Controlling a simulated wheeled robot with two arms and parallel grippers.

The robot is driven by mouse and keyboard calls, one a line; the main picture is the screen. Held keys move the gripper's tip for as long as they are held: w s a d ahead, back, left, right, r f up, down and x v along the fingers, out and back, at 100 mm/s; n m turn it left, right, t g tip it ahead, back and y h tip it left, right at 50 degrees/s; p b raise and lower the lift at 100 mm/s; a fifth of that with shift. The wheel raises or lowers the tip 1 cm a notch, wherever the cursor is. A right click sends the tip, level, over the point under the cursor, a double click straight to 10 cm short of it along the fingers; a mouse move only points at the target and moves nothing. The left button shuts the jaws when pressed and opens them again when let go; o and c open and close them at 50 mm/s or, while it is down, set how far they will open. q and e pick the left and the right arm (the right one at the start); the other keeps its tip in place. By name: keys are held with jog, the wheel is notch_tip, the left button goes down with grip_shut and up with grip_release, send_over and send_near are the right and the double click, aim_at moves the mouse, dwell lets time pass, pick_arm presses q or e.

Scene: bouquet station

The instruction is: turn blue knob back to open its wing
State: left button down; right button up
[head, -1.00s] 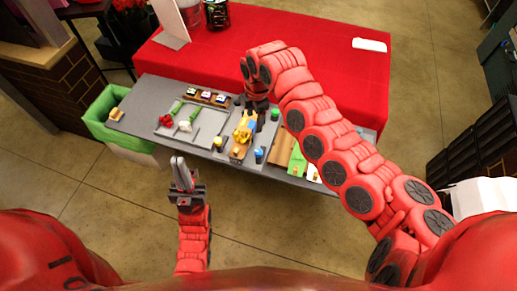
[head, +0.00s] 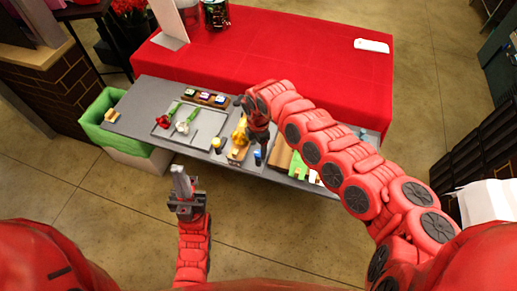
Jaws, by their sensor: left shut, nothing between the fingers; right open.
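The blue knob (head: 258,156) stands near the front edge of the grey table, right of the yellow-orange piece (head: 240,131) on its brown wooden base. A second, yellow-topped knob (head: 216,143) stands to the left of that base. My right gripper (head: 259,143) points down over the blue knob, very close to its top; whether it touches the knob I cannot tell. Its fingers are small and partly hidden by my arm. My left gripper (head: 181,180) is shut and empty, in front of the table's edge. The wings are too small to make out clearly.
A grey tray (head: 207,146) holds a red and a white flower with green stems. A brown rack (head: 205,98) with several small pots stands behind it. A green-lined bin (head: 92,118) is at the left. Green and brown boards (head: 297,166) lie right of the knob.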

aim_at(259, 155)
jog(key=shift+f, duration=1.45)
grip_shut()
